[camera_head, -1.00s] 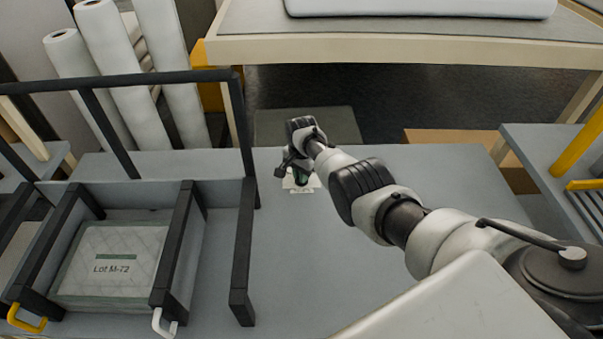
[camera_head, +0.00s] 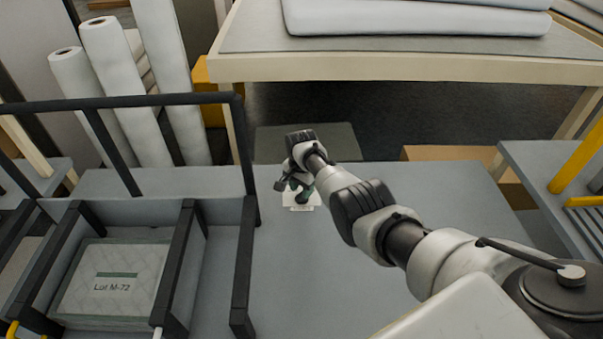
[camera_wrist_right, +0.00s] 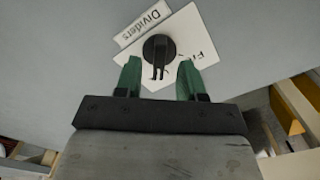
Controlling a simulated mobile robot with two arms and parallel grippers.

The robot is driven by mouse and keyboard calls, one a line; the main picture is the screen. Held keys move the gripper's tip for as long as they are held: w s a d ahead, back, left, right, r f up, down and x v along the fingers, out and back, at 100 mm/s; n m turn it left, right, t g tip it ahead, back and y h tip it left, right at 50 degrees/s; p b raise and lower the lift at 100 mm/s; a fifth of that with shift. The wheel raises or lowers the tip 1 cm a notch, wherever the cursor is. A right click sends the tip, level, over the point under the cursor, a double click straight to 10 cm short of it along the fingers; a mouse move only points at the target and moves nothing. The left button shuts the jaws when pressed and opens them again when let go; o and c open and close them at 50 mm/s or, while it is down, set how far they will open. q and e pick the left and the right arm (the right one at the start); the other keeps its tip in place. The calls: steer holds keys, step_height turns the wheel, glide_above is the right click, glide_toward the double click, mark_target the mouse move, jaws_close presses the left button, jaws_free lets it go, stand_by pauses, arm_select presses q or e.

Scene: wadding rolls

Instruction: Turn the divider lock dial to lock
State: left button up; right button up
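The divider lock dial (camera_wrist_right: 158,47) is a black round knob with a narrow grip bar, on a white plate (camera_wrist_right: 188,35) in the right wrist view. Part of the lettering on the plate is covered by the dial. A "Dividers" label (camera_wrist_right: 143,24) lies beside it. My right gripper (camera_wrist_right: 158,68) is open, with its green fingertips spread to either side of the dial's grip bar and no visible contact. In the head view my right gripper (camera_head: 300,190) is over the white plate (camera_head: 300,201) on the grey surface and hides the dial. My left gripper is out of view.
A dark-framed rack with a "Lot M-72" pack (camera_head: 113,283) stands at the left. White rolls (camera_head: 126,85) lean behind it. A table (camera_head: 400,65) with wadding stands at the back. The grey surface (camera_head: 330,280) around the plate is mostly clear.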

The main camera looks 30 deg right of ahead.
step_height(320, 180, up, 9)
steer(key=p, duration=0.1)
steer(key=shift+p, duration=0.4)
